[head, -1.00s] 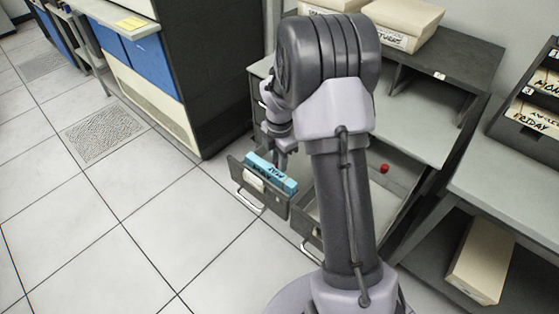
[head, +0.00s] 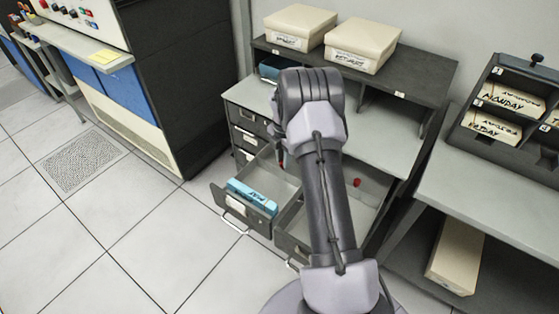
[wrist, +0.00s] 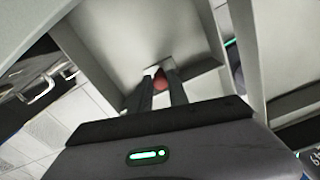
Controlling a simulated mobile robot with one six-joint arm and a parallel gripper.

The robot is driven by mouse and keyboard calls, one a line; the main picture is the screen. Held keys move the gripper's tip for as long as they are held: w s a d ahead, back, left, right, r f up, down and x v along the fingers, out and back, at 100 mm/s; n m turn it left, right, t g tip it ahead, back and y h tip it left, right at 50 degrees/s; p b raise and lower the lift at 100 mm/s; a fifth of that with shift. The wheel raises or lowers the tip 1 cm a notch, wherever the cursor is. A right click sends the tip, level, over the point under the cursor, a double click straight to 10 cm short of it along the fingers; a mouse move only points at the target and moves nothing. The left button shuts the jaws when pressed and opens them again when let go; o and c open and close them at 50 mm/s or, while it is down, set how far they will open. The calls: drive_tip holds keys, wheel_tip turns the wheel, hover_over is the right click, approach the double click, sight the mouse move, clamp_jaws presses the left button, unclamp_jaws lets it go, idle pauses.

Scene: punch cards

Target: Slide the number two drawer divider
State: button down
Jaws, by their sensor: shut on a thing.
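In the head view the left open drawer (head: 247,214) holds a blue card pack (head: 250,194) near its front. My arm hides part of the drawer's back, and my gripper is mostly hidden there behind the arm. In the wrist view my gripper (wrist: 158,76) is shut on a small round red knob (wrist: 160,83) against a grey panel. A bit of red (head: 281,163) also shows beside my arm in the head view. I cannot read a number two or make out the divider's full shape. A second red knob (head: 357,183) shows in the right open drawer (head: 292,244).
The cabinet's closed drawers (head: 247,137) stand behind the open one. Two cream boxes (head: 362,43) sit on the upper shelf. A dark rack (head: 508,108) with labelled card boxes stands at right, above a low cream box (head: 456,256). The tiled floor at left is clear.

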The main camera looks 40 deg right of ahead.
drive_tip(key=c, duration=1.3)
unclamp_jaws()
drive_tip(key=shift+o, duration=0.2)
wheel_tip(320, 180, up, 17)
drive_tip(key=p, duration=0.5)
drive_tip(key=shift+r+p, duration=0.2)
drive_tip(key=shift+p, duration=0.15)
